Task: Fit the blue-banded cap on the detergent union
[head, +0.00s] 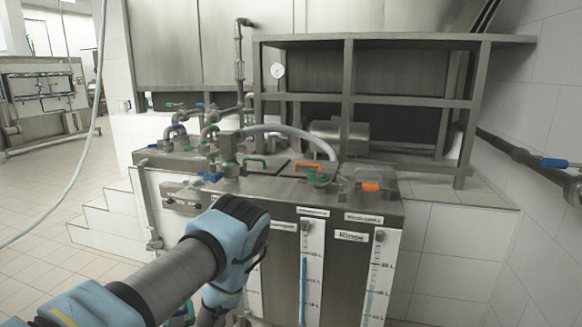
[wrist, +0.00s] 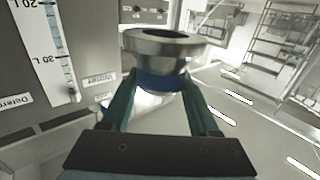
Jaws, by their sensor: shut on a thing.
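The blue-banded cap (wrist: 160,46) is a grey metal ring with a wide rim, a dark opening and a blue band below the rim. My gripper (wrist: 158,88) is shut on it, with one finger on each side of the blue band. In the head view my arm covers this area, and neither the cap nor the fingertips show clearly. A label beginning "Deterg" (wrist: 16,101) shows at the left of the wrist view. I cannot tell which fitting is the detergent union.
A steel tank cabinet (head: 285,222) with level gauges stands ahead, one labelled "Rinse" (head: 351,237). Valves and pipes, a pale hose (head: 300,137) and orange (head: 308,165) and green handles sit on top. A steel frame (head: 348,100) stands behind. Tiled floor (head: 50,195) is open at left.

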